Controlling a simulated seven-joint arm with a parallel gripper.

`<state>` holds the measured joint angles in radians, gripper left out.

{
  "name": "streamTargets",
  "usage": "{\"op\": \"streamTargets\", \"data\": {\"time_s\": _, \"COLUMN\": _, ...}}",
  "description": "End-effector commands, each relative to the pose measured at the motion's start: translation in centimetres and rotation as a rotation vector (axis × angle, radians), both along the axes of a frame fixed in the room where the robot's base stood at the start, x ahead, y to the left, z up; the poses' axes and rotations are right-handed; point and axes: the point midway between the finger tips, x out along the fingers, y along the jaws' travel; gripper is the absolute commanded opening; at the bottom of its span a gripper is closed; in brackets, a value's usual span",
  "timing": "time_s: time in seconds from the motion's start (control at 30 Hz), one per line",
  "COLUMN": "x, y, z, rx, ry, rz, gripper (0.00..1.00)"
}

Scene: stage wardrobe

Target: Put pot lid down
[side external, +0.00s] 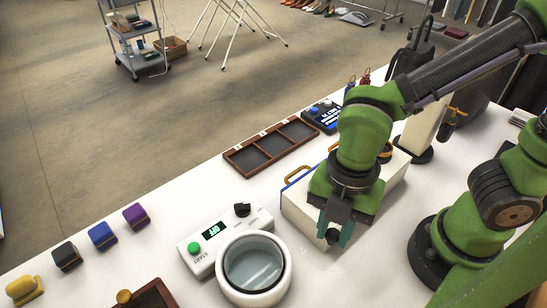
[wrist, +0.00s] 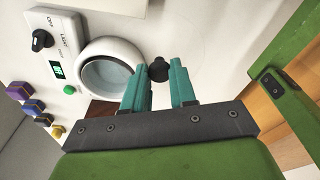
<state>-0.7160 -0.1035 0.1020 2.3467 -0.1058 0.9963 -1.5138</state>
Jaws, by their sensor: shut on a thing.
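My gripper (side external: 335,234) is above the white table, to the right of the white pot (side external: 222,277). Its teal fingers are shut on a black knob (side external: 332,237), which also shows between the fingertips in the wrist view (wrist: 158,71). The knob looks like the pot lid's handle. The lid's disc is not clearly visible, so I cannot tell whether it touches the table. The round pot also shows in the wrist view (wrist: 85,62), left of the fingers. Its inside looks glassy and grey-blue.
A control panel (side external: 198,262) with a green button and black dial adjoins the pot. A white box with a blue edge (side external: 298,212) stands close behind my gripper. A brown compartment tray (side external: 245,160) lies farther back. Several coloured blocks (side external: 102,236) line the left.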

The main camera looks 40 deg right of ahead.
Motion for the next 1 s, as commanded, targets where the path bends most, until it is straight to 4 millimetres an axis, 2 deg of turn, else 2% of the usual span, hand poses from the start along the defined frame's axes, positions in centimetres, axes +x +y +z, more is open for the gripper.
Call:
{"op": "streamTargets", "data": {"time_s": 0.2, "x": -1.4, "y": -1.8, "z": 0.3, "rx": 0.000, "ry": 0.000, "rz": -0.006, "gripper": 0.00}}
{"op": "streamTargets", "data": {"time_s": 0.27, "x": -1.1, "y": -1.7, "z": 0.5, "rx": 0.000, "ry": 0.001, "rz": -0.024, "gripper": 0.00}}
{"op": "streamTargets", "data": {"time_s": 0.37, "x": 0.5, "y": -0.6, "z": 1.1, "rx": 0.000, "ry": 0.000, "rz": -0.100, "gripper": 0.00}}
{"op": "streamTargets", "data": {"time_s": 0.47, "x": 3.5, "y": 1.3, "z": 2.0, "rx": 0.000, "ry": 0.001, "rz": -0.239, "gripper": 0.00}}
{"op": "streamTargets", "data": {"time_s": 0.67, "x": 11.8, "y": 5.1, "z": 3.2, "rx": -0.003, "ry": 0.000, "rz": -0.605, "gripper": 0.00}}
{"op": "streamTargets", "data": {"time_s": 0.8, "x": 17.6, "y": 7.0, "z": 3.0, "rx": -0.005, "ry": 0.000, "rz": -0.863, "gripper": 0.00}}
{"op": "streamTargets", "data": {"time_s": 1.0, "x": 25.1, "y": 8.6, "z": 1.9, "rx": -0.006, "ry": -0.002, "rz": -1.208, "gripper": 0.00}}
